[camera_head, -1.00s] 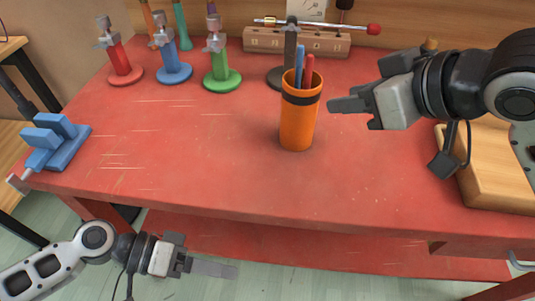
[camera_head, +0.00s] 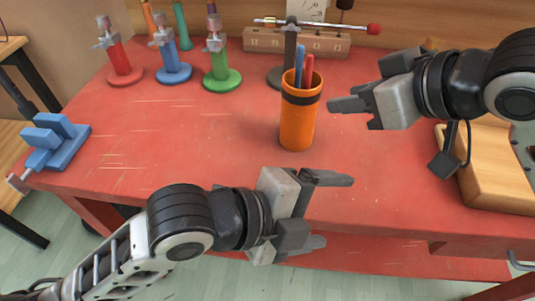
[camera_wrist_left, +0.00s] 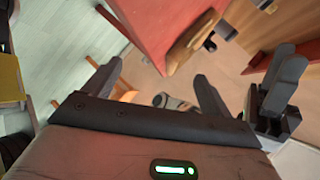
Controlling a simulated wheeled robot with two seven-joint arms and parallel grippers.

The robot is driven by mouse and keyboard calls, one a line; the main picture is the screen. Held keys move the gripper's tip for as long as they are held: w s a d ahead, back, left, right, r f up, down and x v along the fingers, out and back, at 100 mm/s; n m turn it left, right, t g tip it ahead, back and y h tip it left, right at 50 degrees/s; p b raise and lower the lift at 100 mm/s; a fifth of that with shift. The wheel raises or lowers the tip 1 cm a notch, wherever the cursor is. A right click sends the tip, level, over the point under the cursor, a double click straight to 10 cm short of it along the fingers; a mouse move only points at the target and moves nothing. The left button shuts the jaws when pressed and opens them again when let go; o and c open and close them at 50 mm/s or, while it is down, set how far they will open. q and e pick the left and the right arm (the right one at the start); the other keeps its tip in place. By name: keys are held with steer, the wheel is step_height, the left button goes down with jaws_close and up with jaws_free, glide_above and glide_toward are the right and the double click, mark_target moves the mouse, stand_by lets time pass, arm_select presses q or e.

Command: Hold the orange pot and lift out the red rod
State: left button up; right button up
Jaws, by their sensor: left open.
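The orange pot (camera_head: 298,126), with a dark band near its rim, stands upright on the red table in the head view. The red rod (camera_head: 308,70) sticks out of its top beside a blue rod (camera_head: 299,62); their lower ends are hidden inside. My left gripper (camera_head: 338,212) is open and empty near the table's front edge, nearer than the pot and apart from it. Its spread fingers also show in the left wrist view (camera_wrist_left: 158,88). My right gripper (camera_head: 347,108) is right of the pot, pointing at it without visible contact; its finger gap is unclear.
Red (camera_head: 121,66), blue (camera_head: 172,65) and green (camera_head: 220,70) stands are at the back left. A dark stand (camera_head: 289,50) is close behind the pot. A blue clamp (camera_head: 58,143) sits at the left edge, a wooden board (camera_head: 488,180) at the right. The table's left middle is clear.

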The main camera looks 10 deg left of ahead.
mark_target(297, 125)
arm_select(q)
steer(key=w+a+m+t+y, duration=0.1)
steer(key=m, duration=0.1)
steer(key=w+m+t+y, duration=0.1)
steer(key=m, duration=0.1)
steer(key=w+a+m+t+y, duration=0.1)
steer(key=m, duration=0.1)
steer(key=shift+w+a, duration=0.2)
steer(key=shift+a, duration=0.15)
steer(key=w+a+r+m+t+y, duration=0.2)
steer(key=w+a+m+t+y, duration=0.15)
steer(key=a+m, duration=0.3)
steer(key=shift+m+t+y, duration=0.25)
steer(key=shift+t+y, duration=0.1)
steer(key=shift+t, duration=0.1)
steer(key=x, duration=1)
steer(key=d+x, duration=0.1)
steer(key=x, duration=0.4)
steer(key=shift+w+d, duration=0.1)
steer(key=shift+w, duration=0.05)
steer(key=c, duration=1.2)
steer(key=shift+o, duration=0.2)
